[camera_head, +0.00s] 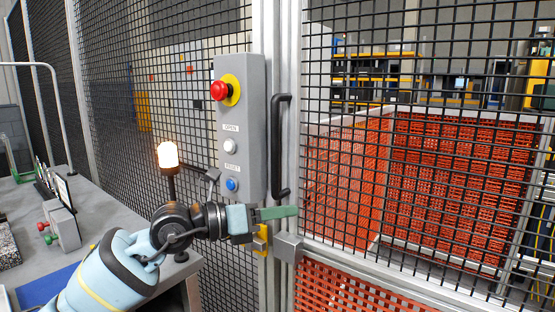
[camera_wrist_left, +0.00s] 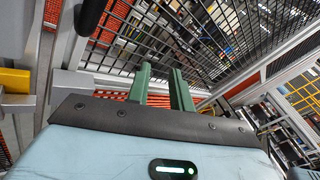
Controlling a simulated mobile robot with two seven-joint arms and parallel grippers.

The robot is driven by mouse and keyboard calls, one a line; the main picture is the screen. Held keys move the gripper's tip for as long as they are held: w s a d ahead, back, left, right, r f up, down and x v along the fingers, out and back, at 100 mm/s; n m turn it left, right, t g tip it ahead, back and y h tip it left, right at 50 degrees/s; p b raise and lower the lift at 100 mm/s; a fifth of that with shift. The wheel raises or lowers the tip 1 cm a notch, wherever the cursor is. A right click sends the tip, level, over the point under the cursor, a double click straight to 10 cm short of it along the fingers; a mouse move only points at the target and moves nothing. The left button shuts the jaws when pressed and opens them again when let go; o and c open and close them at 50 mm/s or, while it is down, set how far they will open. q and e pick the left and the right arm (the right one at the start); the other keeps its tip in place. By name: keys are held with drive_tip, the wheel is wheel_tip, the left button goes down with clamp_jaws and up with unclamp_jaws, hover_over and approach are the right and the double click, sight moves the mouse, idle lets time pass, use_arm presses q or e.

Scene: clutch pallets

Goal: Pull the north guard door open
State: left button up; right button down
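The guard door (camera_head: 345,150) is a black mesh panel in a pale metal frame on the right of the head view, and it looks closed against the post. Its black vertical bar handle (camera_head: 281,148) is on the frame. My left gripper (camera_head: 280,212) has green fingers at the handle's lower end, pointing right. In the left wrist view the two fingers (camera_wrist_left: 160,88) stand apart with nothing visible between them. A thick dark bar (camera_wrist_left: 90,14) is beyond them on the left, perhaps the handle. My right gripper is not in view.
A grey control box (camera_head: 240,130) with a red stop button (camera_head: 219,90) is left of the handle. A lit lamp (camera_head: 167,155) stands above my left wrist. A yellow and grey latch (camera_head: 288,246) is just below the fingers. A grey bench (camera_head: 100,222) is at left.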

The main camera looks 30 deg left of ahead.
sight(272, 146)
use_arm(q)
drive_tip(key=a+r+t+y, duration=0.1)
drive_tip(key=a+r, duration=0.1)
drive_tip(key=r, duration=0.1)
drive_tip(key=a+r+t+y, duration=0.1)
drive_tip(key=a+r+y, duration=0.1)
drive_tip(key=a+r, duration=0.1)
drive_tip(key=a+r+m+t+y+b, duration=0.1)
drive_tip(key=a+r+y, duration=0.1)
drive_tip(key=a+r, duration=0.1)
drive_tip(key=shift+w+r, duration=0.1)
drive_tip(key=shift+r, duration=0.75)
drive_tip(key=shift+w+d+r, duration=0.1)
drive_tip(key=shift+w+d, duration=0.05)
drive_tip(key=shift+w, duration=0.45)
drive_tip(key=p+x, duration=0.2)
drive_tip(key=x, duration=0.3)
drive_tip(key=shift+w, duration=0.35)
drive_tip(key=shift+w+d, duration=0.2)
drive_tip(key=shift+w, duration=0.3)
clamp_jaws()
